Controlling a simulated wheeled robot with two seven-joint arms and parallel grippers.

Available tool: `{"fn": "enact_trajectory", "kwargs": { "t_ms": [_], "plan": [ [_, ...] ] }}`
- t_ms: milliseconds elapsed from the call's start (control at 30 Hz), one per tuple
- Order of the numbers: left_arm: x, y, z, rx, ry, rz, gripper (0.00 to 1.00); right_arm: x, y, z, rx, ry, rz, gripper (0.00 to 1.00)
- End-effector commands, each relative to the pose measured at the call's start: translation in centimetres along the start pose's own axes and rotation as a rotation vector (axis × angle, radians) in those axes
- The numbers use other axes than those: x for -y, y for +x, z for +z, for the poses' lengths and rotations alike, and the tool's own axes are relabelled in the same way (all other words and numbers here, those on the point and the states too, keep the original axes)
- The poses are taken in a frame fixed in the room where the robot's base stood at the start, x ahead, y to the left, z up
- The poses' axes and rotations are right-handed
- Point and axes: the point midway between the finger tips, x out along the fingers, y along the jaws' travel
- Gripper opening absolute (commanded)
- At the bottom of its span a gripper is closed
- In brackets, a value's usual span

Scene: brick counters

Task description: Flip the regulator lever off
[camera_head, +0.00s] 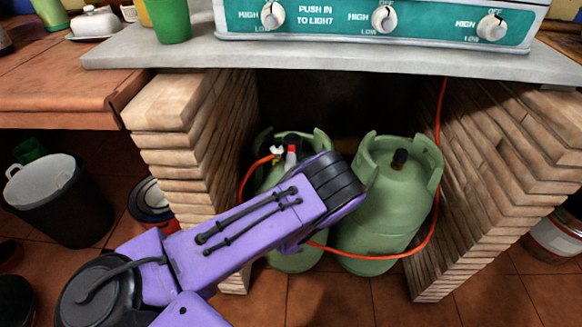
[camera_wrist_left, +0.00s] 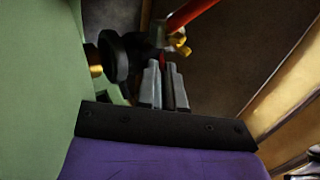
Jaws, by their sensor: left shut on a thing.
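The regulator (camera_wrist_left: 122,58) is a dark round body with brass fittings beside the green gas cylinder in the left wrist view. In the head view it sits on top of the left cylinder (camera_head: 262,180), with its red lever (camera_head: 291,149) showing. My left gripper (camera_wrist_left: 164,68) has its grey fingers close together at the regulator. A bit of the red lever (camera_wrist_left: 163,58) shows at the fingertips, and the fingers are shut on it. In the head view my purple left arm hides most of the gripper and part of the cylinder. My right gripper is in neither view.
A second green cylinder (camera_head: 385,205) stands to the right. An orange hose (camera_head: 432,215) loops around it and up the right brick wall (camera_head: 485,160). The left brick wall (camera_head: 195,130) and the counter slab (camera_head: 340,62) bound the alcove. A black bin (camera_head: 62,205) stands left.

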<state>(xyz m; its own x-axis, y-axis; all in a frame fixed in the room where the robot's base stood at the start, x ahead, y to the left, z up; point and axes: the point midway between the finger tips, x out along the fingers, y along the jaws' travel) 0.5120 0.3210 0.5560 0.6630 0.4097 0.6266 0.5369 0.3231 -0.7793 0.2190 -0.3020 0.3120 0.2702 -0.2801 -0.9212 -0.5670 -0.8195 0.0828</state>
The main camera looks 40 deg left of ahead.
Motion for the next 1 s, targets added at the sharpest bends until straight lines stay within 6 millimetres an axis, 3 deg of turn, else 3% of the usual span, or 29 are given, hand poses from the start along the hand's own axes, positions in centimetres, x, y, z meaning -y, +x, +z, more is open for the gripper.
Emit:
{"fn": "enact_trajectory", "kwargs": {
  "t_ms": [300,333,400,867,1000],
  "plan": [
    [0.0,0.0,0.0,0.0,0.001,0.0,0.0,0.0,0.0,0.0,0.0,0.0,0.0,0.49],
    [0.0,0.0,0.0,0.0,0.001,0.0,0.17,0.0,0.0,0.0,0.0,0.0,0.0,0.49],
    [0.0,0.0,0.0,0.0,0.001,0.0,0.33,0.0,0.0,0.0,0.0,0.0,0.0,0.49],
    [0.0,0.0,0.0,-0.001,0.0,0.001,0.33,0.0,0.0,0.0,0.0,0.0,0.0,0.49],
    [0.6,0.4,0.0,-0.001,0.001,0.032,0.33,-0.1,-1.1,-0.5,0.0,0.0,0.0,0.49]
  ]
}}
